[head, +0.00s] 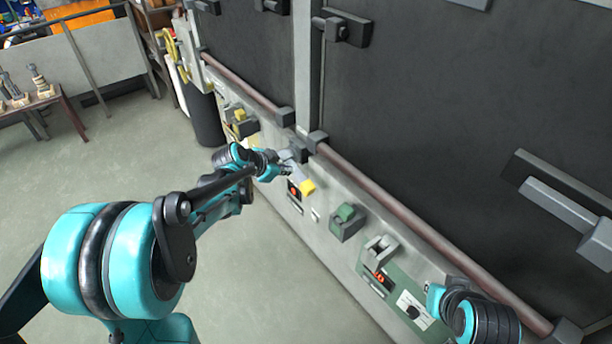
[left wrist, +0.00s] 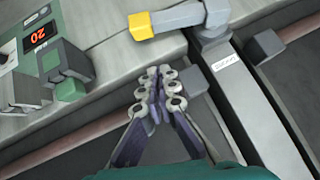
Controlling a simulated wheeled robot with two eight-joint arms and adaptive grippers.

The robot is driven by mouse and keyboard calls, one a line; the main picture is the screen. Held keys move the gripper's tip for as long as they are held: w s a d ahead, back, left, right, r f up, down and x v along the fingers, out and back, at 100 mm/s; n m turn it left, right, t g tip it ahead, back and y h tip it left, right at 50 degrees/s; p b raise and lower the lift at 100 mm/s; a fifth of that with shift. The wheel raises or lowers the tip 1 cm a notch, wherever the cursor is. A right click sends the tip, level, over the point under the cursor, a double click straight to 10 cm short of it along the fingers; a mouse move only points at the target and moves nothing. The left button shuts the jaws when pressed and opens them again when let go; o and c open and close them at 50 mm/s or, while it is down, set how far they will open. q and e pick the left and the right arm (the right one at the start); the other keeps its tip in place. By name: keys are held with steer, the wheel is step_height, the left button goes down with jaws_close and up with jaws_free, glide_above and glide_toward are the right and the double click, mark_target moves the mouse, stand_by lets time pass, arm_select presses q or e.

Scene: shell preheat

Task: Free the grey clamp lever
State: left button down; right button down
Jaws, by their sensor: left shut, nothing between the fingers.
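The grey clamp lever with a yellow end shows in the left wrist view (left wrist: 180,18), pivoting at a grey block on the post at the top. In the head view its yellow end (head: 307,187) sticks out beside my left gripper (head: 284,168), and the gripper partly hides the rest. My left gripper (left wrist: 160,88) is shut and empty, with its fingertips together. In the wrist view the fingertips appear below the lever with a visible gap. My right arm (head: 480,315) shows at the lower right, but its gripper is not visible.
A green latch block (head: 348,215) and a grey lever block (head: 380,250) sit along the panel ledge. A brown rail (head: 400,215) runs above it. Dark doors (head: 460,100) with handles stand behind. A dark bin (head: 207,120) and open floor lie left.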

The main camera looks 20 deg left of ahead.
stand_by(0.3)
arm_select(q)
steer(key=b, duration=0.2)
glide_toward(305, 179)
steer(key=w+d, duration=0.2)
steer(key=w, duration=0.1)
steer(key=f, duration=0.1)
steer(key=w+f+b, duration=0.1)
steer(key=f, duration=0.1)
steer(key=shift+f, duration=0.1)
steer(key=shift+a+f, duration=0.15)
steer(key=shift+f, duration=0.25)
steer(key=shift+f+b, duration=0.15)
steer(key=shift+b, duration=0.25)
